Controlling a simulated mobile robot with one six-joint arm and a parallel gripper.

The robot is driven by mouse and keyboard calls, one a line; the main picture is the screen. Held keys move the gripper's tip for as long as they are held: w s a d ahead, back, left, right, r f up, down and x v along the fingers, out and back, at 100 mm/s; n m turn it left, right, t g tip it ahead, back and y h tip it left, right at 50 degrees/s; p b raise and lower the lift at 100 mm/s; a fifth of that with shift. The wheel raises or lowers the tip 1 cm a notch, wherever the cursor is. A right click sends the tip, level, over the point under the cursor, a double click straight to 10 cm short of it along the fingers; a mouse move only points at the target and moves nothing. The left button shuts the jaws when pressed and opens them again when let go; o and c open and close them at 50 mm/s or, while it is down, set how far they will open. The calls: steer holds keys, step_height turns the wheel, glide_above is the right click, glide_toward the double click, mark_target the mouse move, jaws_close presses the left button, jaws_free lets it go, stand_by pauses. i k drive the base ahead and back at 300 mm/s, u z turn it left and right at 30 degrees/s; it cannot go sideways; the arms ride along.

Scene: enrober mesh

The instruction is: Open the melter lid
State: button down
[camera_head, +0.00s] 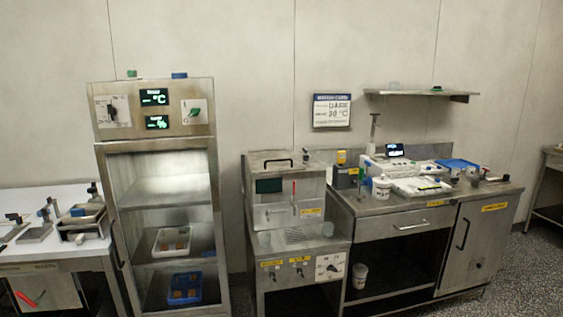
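A steel machine (303,241), which looks like the melter, stands in the middle of the view against the wall. Its raised back box has a flat top panel (262,157) with a black bar handle (279,162), which looks like the lid; it appears to lie flat and shut. A dark display (269,186) and a small red-handled part (294,197) are on the front of the box. The lower front has knobs, yellow labels and a white dial plate (330,266). My gripper is not in view.
A tall steel cabinet (154,135) with an open-looking front and shelves stands left of the machine. A steel counter (377,205) with several tools and containers adjoins it on the right. A wall shelf (415,93) hangs above the counter. A white table (55,195) is at far left.

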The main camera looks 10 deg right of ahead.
mark_target(273, 156)
steer(key=u, duration=0.1)
steer(key=i, duration=0.6)
steer(key=z, duration=0.05)
steer(key=k, duration=0.2)
steer(key=u, duration=2.55)
